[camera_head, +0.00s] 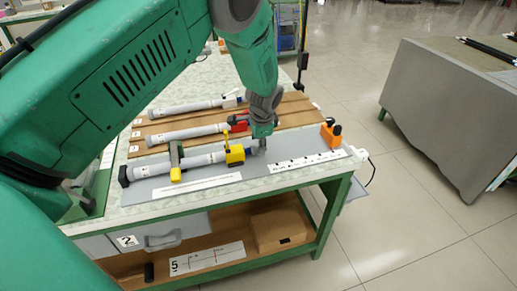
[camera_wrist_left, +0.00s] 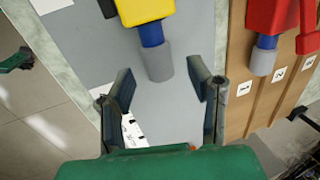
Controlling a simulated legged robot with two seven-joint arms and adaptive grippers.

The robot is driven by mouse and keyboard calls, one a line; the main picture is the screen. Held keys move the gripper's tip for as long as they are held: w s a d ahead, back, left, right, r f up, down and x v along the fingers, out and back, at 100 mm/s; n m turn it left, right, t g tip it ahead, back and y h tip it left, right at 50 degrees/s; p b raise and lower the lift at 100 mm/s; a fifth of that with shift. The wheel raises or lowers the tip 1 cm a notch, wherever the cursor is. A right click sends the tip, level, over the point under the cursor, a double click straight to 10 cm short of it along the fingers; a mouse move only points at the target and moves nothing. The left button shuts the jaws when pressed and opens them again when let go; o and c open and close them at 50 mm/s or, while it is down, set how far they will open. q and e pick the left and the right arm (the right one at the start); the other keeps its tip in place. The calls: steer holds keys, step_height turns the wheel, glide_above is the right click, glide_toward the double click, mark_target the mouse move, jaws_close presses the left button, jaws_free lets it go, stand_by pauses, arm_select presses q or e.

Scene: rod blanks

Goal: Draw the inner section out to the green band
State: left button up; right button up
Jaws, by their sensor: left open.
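The front rod's grey outer tube (camera_head: 203,158) lies on a grey plate (camera_head: 222,183) on the bench. A yellow clamp (camera_head: 235,154) sits at its right end; it also shows in the left wrist view (camera_wrist_left: 146,11). Beyond the clamp a short blue part (camera_wrist_left: 152,35) and a grey end piece (camera_wrist_left: 157,64) stick out. No green band shows on this rod. My left gripper (camera_head: 260,147) is over the rod's right end. In the left wrist view its open fingers (camera_wrist_left: 160,76) stand either side of the grey end piece, with visible gaps. My right gripper is not in view.
A green and yellow holder (camera_head: 176,161) straddles the front tube. Two more rods lie behind, one with a red clamp (camera_wrist_left: 270,18). An orange block (camera_head: 331,134) stands at the plate's right end, past a marked strip (camera_head: 306,161). A grey-covered table (camera_head: 450,110) stands right.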

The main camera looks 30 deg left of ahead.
arm_select(q)
steer(key=shift+x, duration=1.45)
steer(key=shift+d, duration=0.1)
steer(key=shift+c, duration=0.5)
jaws_close()
steer(key=shift+r, duration=0.1)
